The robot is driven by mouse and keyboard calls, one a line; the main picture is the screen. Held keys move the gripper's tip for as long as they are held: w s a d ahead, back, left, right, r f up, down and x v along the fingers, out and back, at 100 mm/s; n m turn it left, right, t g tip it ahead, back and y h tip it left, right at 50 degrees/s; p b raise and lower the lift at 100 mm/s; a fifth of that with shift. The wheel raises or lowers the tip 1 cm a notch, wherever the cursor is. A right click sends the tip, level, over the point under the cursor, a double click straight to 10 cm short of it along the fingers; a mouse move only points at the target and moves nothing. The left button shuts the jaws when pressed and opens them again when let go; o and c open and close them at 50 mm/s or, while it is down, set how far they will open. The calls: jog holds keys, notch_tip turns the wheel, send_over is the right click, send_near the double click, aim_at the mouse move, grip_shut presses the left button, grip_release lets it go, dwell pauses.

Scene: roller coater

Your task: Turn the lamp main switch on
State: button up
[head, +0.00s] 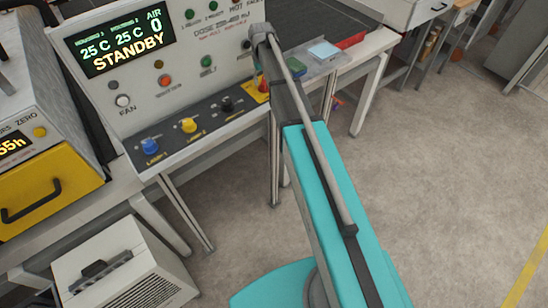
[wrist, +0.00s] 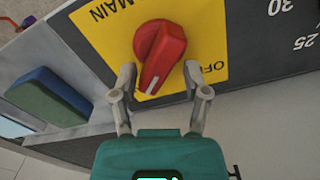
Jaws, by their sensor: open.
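The main switch is a red rotary knob (wrist: 160,55) on a yellow plate (wrist: 207,28) marked MAIN and OFF. Its white pointer line points down in the wrist view, with the OFF lettering to its right. My gripper (wrist: 160,80) is open, with one fingertip on each side of the knob's lower part. I cannot tell whether either finger touches it. In the head view the red knob (head: 263,85) shows at the right end of the control panel (head: 170,160), partly hidden by my arm.
A blue knob (head: 150,146), a yellow knob (head: 189,125) and a black knob (head: 227,104) line the panel to the left. The display (head: 118,38) reads STANDBY. A blue-green block (wrist: 48,95) lies beside the panel. Open floor (head: 440,160) is at right.

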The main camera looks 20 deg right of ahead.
jog(key=n, duration=0.6)
jog(key=shift+a, duration=0.3)
jog(key=n, duration=0.6)
jog(key=shift+s+a, duration=0.2)
jog(key=shift+s, duration=0.15)
jog(key=shift+r+n+p, duration=0.3)
jog(key=shift+n, duration=0.1)
notch_tip(320, 180, up, 14)
jog(key=f+p, duration=0.1)
jog(key=p, duration=1.2)
jog(key=s+a+f+m+b, duration=0.2)
jog(key=s+f+m+b, duration=1)
jog(key=s+f+b, duration=1.4)
jog(key=shift+a+f+m+b, duration=0.15)
jog(key=shift+f+m+b, duration=0.25)
jog(key=shift+f+b, duration=0.25)
